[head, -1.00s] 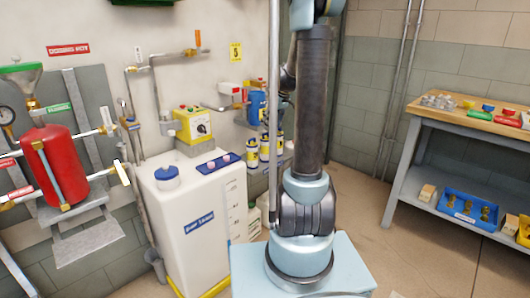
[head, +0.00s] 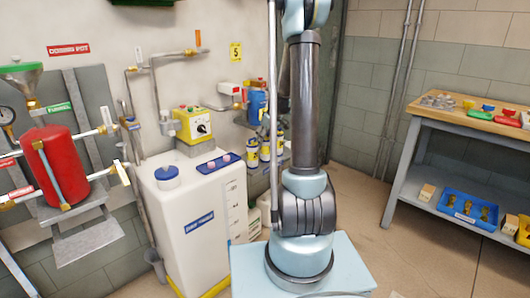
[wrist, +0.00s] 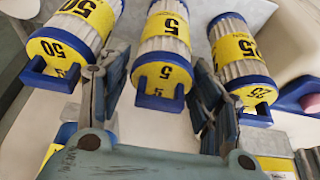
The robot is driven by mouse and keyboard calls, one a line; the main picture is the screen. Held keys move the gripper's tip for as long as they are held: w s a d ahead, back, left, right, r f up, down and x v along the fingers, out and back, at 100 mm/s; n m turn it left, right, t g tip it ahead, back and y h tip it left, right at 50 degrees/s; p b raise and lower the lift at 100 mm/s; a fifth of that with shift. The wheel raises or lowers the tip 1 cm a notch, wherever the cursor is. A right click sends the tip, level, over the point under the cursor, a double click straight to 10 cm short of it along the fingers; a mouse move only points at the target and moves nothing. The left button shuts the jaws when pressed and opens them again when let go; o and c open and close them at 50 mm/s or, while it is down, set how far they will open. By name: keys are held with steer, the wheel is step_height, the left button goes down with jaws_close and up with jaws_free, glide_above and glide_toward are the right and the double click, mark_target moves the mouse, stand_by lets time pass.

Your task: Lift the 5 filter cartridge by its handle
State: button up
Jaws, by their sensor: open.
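In the wrist view, the 5 filter cartridge (wrist: 164,40) is a white pleated cylinder with a yellow band marked 5. Its blue end cap bears a blue handle (wrist: 160,101) facing the camera. My gripper (wrist: 158,75) is open, with one finger on each side of this cartridge's handle end and a gap visible beside it. Whether either finger touches it, I cannot tell. In the head view, cartridges sit small on the wall shelf, partly hidden by my arm; their numbers are unreadable and my gripper is hidden.
The 50 cartridge (wrist: 68,45) is close on the left and the 25 cartridge (wrist: 240,55) on the right, each near a finger.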

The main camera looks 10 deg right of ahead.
steer(key=shift+x, duration=1)
steer(key=c, duration=0.9)
steer(key=shift+r, duration=0.1)
steer(key=shift+c, duration=0.2)
